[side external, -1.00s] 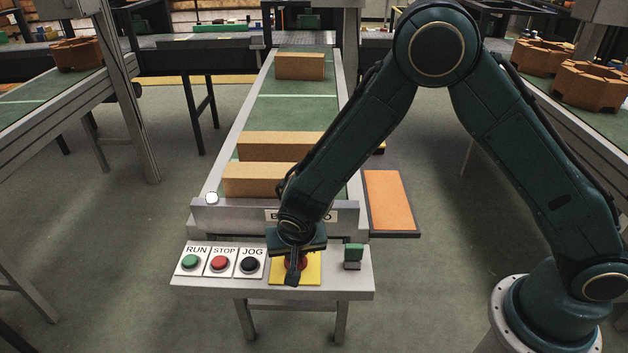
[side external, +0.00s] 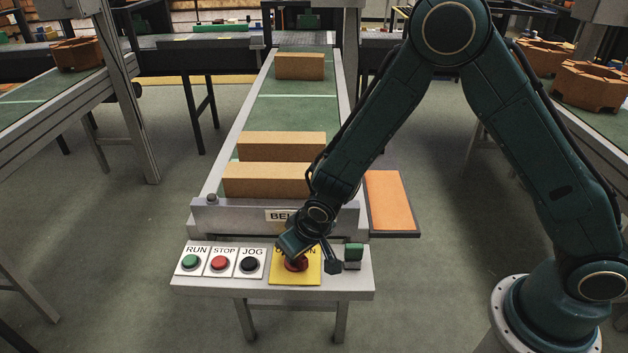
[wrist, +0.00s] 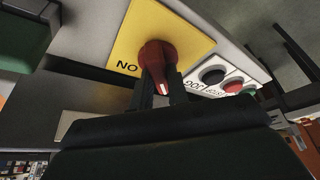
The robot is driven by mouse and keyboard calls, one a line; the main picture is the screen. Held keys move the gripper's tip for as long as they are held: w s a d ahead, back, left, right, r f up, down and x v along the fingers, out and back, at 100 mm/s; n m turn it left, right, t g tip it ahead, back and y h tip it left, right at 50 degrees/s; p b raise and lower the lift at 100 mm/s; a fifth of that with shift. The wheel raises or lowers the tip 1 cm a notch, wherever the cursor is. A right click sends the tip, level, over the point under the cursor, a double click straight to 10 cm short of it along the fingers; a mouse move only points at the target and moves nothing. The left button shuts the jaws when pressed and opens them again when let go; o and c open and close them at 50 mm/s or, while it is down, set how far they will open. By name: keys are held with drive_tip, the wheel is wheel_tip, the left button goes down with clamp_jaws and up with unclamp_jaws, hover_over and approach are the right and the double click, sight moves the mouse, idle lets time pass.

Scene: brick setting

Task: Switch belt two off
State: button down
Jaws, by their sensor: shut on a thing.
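The red rotary knob (side external: 296,265) sits on a yellow plate (side external: 278,279) on the control shelf. The wrist view shows the knob (wrist: 158,60) with a white mark at its end. My gripper (wrist: 162,94) is shut on the knob, one finger on each side. In the side view my gripper (side external: 306,261) is tilted over the plate and hides part of its lettering. "ON" shows partly there, and upside down in the wrist view. The lamp (side external: 212,198) at the belt's front left corner is dark. The belt (side external: 290,110) label is partly covered by my arm.
Green RUN (side external: 190,262), red STOP (side external: 220,263) and black JOG (side external: 250,264) buttons are left of the plate. A green-topped block (side external: 353,255) stands close on the right. Several tan bricks (side external: 267,180) lie on the belt. An orange panel (side external: 392,200) lies beside it.

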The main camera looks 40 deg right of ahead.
idle(0.3)
drive_tip(key=c, duration=1.4)
unclamp_jaws()
drive_tip(key=shift+o, duration=0.2)
drive_tip(key=v, duration=1.3)
drive_tip(key=shift+s+r, duration=0.15)
drive_tip(key=shift+r, duration=0.2)
drive_tip(key=shift+d, duration=0.1)
drive_tip(key=s+d+r, duration=0.7)
drive_tip(key=d+r, duration=0.2)
drive_tip(key=r, duration=0.2)
drive_tip(key=s+d+r, duration=0.2)
drive_tip(key=s+d, duration=0.1)
drive_tip(key=s, duration=0.3)
drive_tip(key=s+d+r+t, duration=0.1)
drive_tip(key=s+d+r, duration=0.2)
drive_tip(key=s, duration=0.4)
drive_tip(key=shift+d+r, duration=0.15)
drive_tip(key=shift+d, duration=0.05)
